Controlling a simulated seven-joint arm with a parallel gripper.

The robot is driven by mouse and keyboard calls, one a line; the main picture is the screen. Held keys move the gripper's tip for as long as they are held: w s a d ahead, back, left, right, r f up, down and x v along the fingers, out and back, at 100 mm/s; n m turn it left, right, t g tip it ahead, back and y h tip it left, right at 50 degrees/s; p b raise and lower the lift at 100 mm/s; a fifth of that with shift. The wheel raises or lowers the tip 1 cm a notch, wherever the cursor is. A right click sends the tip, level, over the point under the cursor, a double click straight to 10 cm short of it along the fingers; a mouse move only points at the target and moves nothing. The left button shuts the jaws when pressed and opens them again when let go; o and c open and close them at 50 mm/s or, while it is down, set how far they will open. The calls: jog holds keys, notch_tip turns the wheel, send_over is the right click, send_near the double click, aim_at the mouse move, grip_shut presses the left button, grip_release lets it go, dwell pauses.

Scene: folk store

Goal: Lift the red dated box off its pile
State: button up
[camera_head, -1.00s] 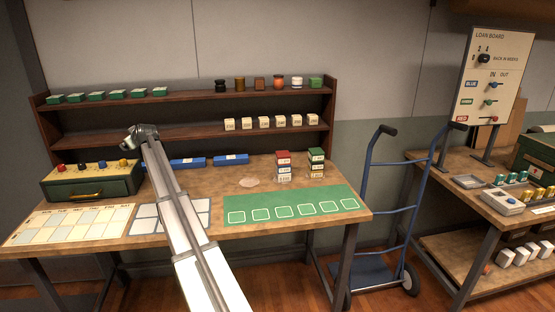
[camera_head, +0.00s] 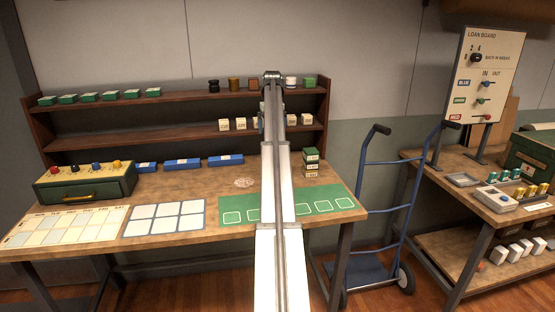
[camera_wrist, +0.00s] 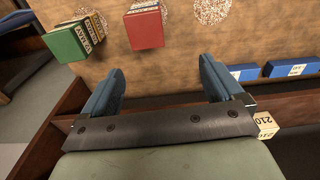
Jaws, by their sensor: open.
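The red box (camera_wrist: 144,30) shows its plain red top in the wrist view, at the upper middle, on a pile with a printed side face. In the head view my arm hides this pile. The green-topped pile (camera_head: 311,154) stands to its right in the head view; the green box (camera_wrist: 70,43) is to its left in the wrist view. My gripper (camera_wrist: 161,66) is open, with nothing between its blue fingers. The red box lies beyond the fingertips, apart from them. In the head view my arm reaches up over the table, and its fingers are mostly hidden.
A dark wooden shelf (camera_head: 180,94) with small boxes and jars stands behind the table. Blue boxes (camera_head: 225,160) and a round speckled patch (camera_head: 244,183) are left of my arm. A green mat (camera_head: 340,199) lies in front, and a blue hand truck (camera_head: 364,196) stands at right.

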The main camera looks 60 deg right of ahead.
jog(key=f, duration=0.4)
jog(key=s+f, duration=0.1)
jog(key=f, duration=0.4)
jog(key=s+f, duration=0.1)
jog(key=f, duration=0.3)
jog(key=shift+s+d+f, duration=0.15)
jog(key=shift+s+d, duration=0.05)
jog(key=shift+d, duration=0.15)
jog(key=shift+c, duration=0.2)
jog(key=c, duration=1)
